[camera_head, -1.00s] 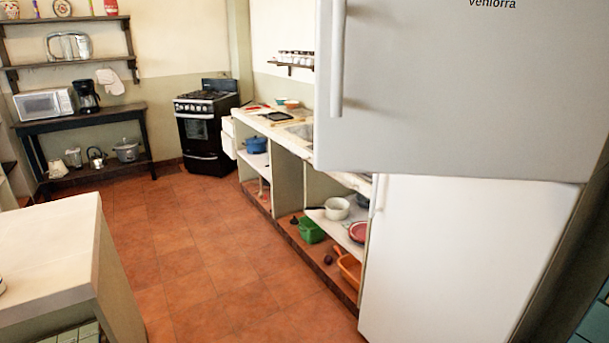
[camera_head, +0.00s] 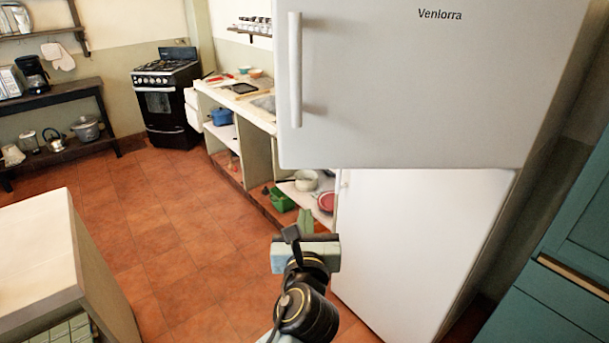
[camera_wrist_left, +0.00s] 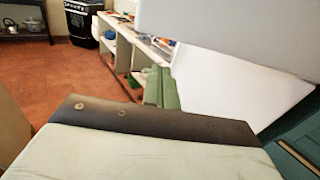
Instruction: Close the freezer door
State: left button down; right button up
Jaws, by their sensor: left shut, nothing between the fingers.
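The freezer door (camera_head: 430,90) is the grey upper door of the fridge, with "Veniorra" lettering and a vertical handle (camera_head: 295,70) on its left side. It stands out in front of the white lower door (camera_head: 420,250), and its lower edge overhangs that door, so it looks open. Its underside corner also shows at the top of the left wrist view (camera_wrist_left: 230,35). My left gripper (camera_head: 306,222) is shut and empty, below the freezer door's lower left corner and apart from it. Its green fingers show together in the left wrist view (camera_wrist_left: 161,88). My right gripper is out of view.
A counter (camera_head: 235,100) with open shelves runs left of the fridge toward a black stove (camera_head: 165,100). A pale-topped island (camera_head: 40,240) stands at left. Teal cabinets (camera_head: 560,270) stand at right. Tiled floor between the island and counter is clear.

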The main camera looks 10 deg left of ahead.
aim_at(304, 170)
pick_arm(q)
jog(key=x, duration=1.4)
jog(key=shift+r, duration=0.2)
